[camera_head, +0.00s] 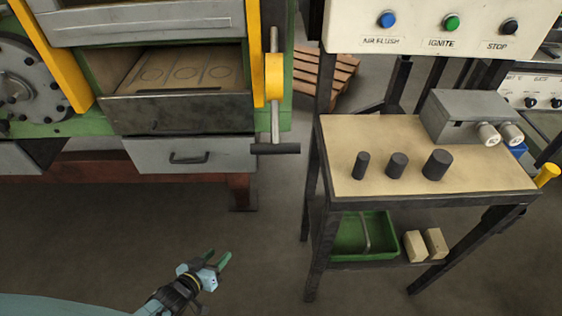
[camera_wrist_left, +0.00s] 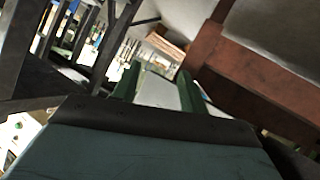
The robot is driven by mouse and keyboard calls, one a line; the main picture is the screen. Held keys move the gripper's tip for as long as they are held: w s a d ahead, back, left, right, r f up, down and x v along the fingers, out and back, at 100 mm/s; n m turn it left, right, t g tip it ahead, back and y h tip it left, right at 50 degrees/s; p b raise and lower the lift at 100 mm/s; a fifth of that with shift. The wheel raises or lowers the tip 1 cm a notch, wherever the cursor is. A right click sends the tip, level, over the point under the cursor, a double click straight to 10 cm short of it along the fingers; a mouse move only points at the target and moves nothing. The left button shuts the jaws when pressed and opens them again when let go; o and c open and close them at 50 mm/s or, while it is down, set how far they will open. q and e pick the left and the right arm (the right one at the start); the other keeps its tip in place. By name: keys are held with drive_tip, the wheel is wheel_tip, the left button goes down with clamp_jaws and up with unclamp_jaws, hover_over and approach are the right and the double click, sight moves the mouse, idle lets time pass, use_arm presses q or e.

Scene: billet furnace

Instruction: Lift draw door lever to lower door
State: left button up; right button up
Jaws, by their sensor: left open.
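The draw door lever (camera_head: 274,95) is an upright metal rod with a yellow bracket and a dark crossbar handle (camera_head: 275,149) at its lower end, on the right side of the furnace in the head view. The draw door (camera_head: 180,112) is a dark panel left of it, below an opening that shows a floor with round markings. My left gripper (camera_head: 219,261) is open and empty, low in front of the furnace, below and left of the handle and well apart from it. Its green fingers also show in the left wrist view (camera_wrist_left: 158,82). My right gripper is not in view.
A black-framed table (camera_head: 340,175) with several dark cylinders stands at the right, with a green tray (camera_head: 350,250) on its lower shelf. A control panel (camera_head: 440,25) is above it. A grey drawer (camera_head: 190,155) is under the furnace door. The floor around my left gripper is clear.

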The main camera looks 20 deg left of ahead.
use_arm(q)
drive_tip(key=w+d+r+t+h+b, duration=0.1)
drive_tip(key=w+r+t+h+b, duration=0.2)
drive_tip(key=w+r, duration=0.35)
drive_tip(key=m+t+h+b, duration=0.2)
drive_tip(key=m+h+b, duration=0.15)
drive_tip(key=h, duration=0.95)
approach(275, 144)
drive_tip(key=shift+n, duration=0.25)
drive_tip(key=x, duration=0.8)
drive_tip(key=shift+w+d+f+b, duration=0.2)
drive_tip(key=shift+d+f+b, duration=0.05)
drive_tip(key=shift+d+b, duration=0.1)
drive_tip(key=shift+w+d+r, duration=0.3)
drive_tip(key=shift+w, duration=0.05)
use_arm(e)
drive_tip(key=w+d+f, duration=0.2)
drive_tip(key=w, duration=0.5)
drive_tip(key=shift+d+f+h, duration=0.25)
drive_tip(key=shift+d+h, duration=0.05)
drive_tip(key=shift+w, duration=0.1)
use_arm(q)
clamp_jaws()
